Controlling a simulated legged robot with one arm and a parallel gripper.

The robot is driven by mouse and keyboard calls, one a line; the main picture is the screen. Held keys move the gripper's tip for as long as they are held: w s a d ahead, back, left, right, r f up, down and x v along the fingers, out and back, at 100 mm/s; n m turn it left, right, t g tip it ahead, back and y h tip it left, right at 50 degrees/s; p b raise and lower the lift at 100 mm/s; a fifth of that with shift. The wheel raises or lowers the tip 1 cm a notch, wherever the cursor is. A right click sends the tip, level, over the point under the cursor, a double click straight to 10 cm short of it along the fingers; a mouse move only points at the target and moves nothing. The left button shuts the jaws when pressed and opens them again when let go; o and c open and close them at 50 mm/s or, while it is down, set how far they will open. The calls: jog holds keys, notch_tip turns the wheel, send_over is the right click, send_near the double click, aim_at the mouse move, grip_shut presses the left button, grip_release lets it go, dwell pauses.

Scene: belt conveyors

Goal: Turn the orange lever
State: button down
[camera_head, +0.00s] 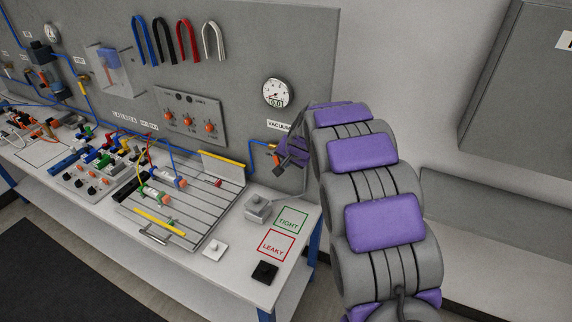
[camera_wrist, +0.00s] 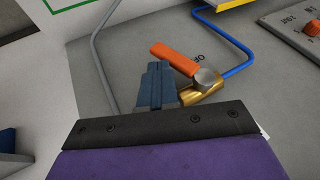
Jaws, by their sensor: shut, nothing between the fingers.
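The orange lever (camera_wrist: 173,57) is a flat bar on a brass valve (camera_wrist: 188,95) with a round grey cap. In the wrist view it slants from the cap up to the left. My gripper (camera_wrist: 157,70) is shut and empty, with its blue-grey fingers close beside the lever on its lower left. Whether they touch it cannot be told. The fingers and the jaw body hide part of the valve. In the head view my gripper (camera_head: 290,152) is at the wall panel below the VACUUM label (camera_head: 279,126), and the lever is largely hidden there.
A blue tube (camera_wrist: 240,60) runs from the valve. A pressure gauge (camera_head: 277,93) hangs above on the grey panel. On the bench below are a grey box (camera_head: 257,209), a slatted plate (camera_head: 185,215) with parts, and marked TIGHT and LEAKY squares.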

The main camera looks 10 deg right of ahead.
jog(key=shift+w+a+f+y, duration=0.15)
jog(key=shift+f, duration=0.25)
jog(key=shift+w+a+f+y, duration=0.1)
jog(key=shift+a+f+y, duration=0.05)
jog(key=shift+f, duration=0.25)
